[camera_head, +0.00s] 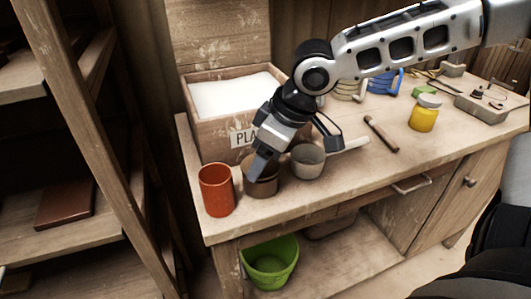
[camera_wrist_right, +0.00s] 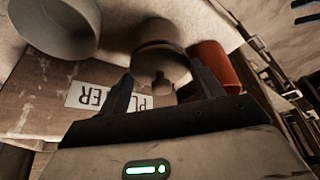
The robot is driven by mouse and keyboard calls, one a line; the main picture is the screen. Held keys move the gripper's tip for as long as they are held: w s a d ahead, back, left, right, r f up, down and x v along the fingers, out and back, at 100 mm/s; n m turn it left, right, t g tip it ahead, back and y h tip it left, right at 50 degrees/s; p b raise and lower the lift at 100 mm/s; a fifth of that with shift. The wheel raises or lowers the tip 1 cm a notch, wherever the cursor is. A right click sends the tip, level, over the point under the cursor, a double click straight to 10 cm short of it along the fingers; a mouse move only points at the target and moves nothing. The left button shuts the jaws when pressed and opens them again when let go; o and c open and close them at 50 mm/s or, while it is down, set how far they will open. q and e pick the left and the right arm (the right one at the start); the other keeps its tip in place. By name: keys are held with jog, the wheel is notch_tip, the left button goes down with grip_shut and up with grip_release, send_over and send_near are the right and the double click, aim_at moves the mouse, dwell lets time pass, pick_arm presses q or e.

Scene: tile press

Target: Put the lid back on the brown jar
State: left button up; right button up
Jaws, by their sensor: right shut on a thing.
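The brown jar (camera_head: 263,190) stands near the front edge of the bench, between an orange-red cup and a grey cup. My right gripper (camera_head: 257,168) is directly above it, pointing down, and hides part of its mouth. In the right wrist view, the brown lid with a small knob (camera_wrist_right: 158,84) lies between the fingertips of my right gripper (camera_wrist_right: 163,72), which is shut on it. The lid is at the jar's mouth; I cannot tell whether it is fully seated. My left gripper is not in view.
The orange-red cup (camera_head: 216,190) is close left of the jar, the grey cup (camera_head: 307,161) close right. A wooden plaster box (camera_head: 205,133) stands behind. A yellow jar (camera_head: 424,114) and a tool handle (camera_head: 381,133) are farther right. A green bucket (camera_head: 270,265) is below.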

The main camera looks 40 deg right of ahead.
jog(key=shift+r+p, duration=0.1)
jog(key=shift+p, duration=0.45)
dwell(1.0)
jog(key=shift+f, duration=0.2)
dwell(0.7)
dwell(0.6)
jog(key=o, duration=1.3)
jog(key=shift+c, duration=0.2)
